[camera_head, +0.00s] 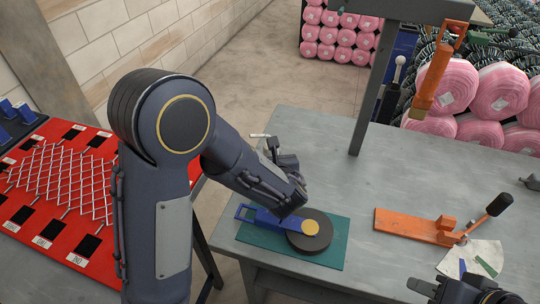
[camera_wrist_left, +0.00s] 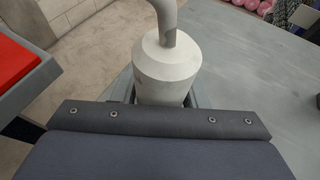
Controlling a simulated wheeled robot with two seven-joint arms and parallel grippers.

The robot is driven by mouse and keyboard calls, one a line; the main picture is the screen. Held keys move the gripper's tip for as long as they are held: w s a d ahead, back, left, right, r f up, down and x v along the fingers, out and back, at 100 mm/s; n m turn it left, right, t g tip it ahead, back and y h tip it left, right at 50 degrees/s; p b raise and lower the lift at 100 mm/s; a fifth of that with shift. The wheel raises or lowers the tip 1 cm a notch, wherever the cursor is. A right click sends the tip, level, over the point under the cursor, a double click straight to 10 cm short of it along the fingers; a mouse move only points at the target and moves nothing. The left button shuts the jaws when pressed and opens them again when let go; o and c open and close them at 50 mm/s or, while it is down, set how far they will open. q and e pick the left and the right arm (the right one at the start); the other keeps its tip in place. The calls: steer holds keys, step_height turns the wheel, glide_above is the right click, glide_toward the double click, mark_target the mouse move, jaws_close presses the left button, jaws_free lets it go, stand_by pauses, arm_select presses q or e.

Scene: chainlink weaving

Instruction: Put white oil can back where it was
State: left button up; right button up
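The white oil can (camera_wrist_left: 167,75) stands large in the left wrist view, with its cone top and bent spout pointing up and away. Dark finger edges show on both sides of its lower body, which the wrist housing partly hides. In the head view only a thin pale piece, likely its spout (camera_head: 258,136), shows beside my left gripper (camera_head: 284,158); the rest is hidden. My left gripper appears shut on the can, above the table's left part. My right gripper (camera_head: 465,291) is cut off at the bottom right edge, and its opening is unclear.
A green mat (camera_head: 335,262) carries a blue tool and a dark disc (camera_head: 318,240) below my left gripper. An orange tool (camera_head: 410,224) and fanned cards (camera_head: 478,258) lie right. A grey post (camera_head: 372,95) rises behind. The grey table (camera_head: 330,165) is clear in the middle.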

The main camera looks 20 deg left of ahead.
arm_select(q)
steer(key=o, duration=0.3)
steer(key=shift+r, duration=0.1)
steer(key=shift+s+d+r+p, duration=0.1)
steer(key=shift+r+p, duration=0.1)
steer(key=shift+p, duration=0.1)
steer(key=v, duration=1.1)
steer(key=shift+s+d+b, duration=0.2)
steer(key=shift+s+b, duration=0.1)
steer(key=shift+s, duration=0.05)
